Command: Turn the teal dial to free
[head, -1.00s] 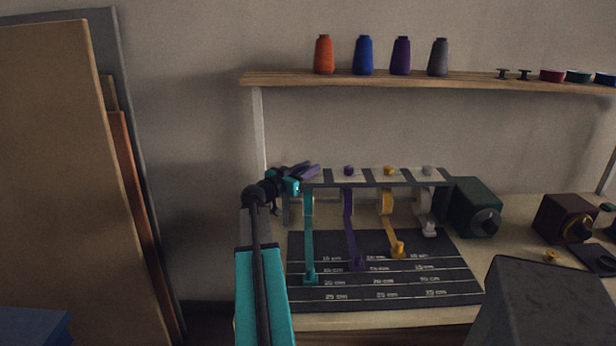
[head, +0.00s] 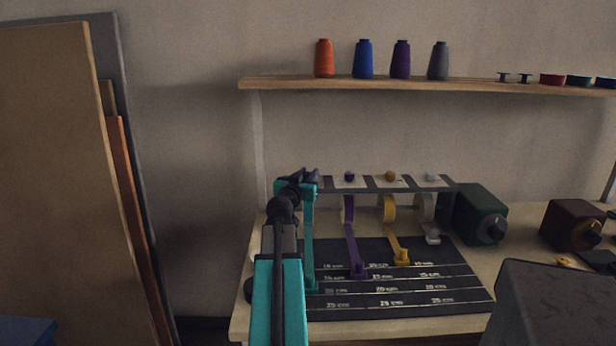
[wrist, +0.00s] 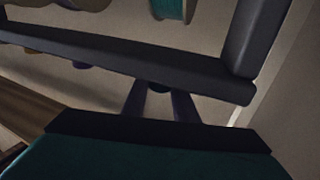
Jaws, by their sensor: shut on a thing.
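The dark rack (head: 400,185) stands on the table with rolls of strap hung under its bar. The teal strap (head: 309,245) hangs at the left end and runs down over the mat; its teal roll (wrist: 172,8) shows at the top of the wrist view. My gripper (head: 309,176) is at the left end of the bar, where the teal dial sits. The dial is hidden by my gripper in the head view. In the wrist view my fingers (wrist: 159,104) are shut on a small dark knob, the teal dial (wrist: 159,87), mostly covered by the bar.
Purple (head: 350,176), yellow (head: 390,176) and grey (head: 430,177) dials stand along the bar to the right. A black marked mat (head: 400,299) lies below. A green box (head: 480,212) stands right of the rack. A shelf (head: 420,85) with thread cones runs above.

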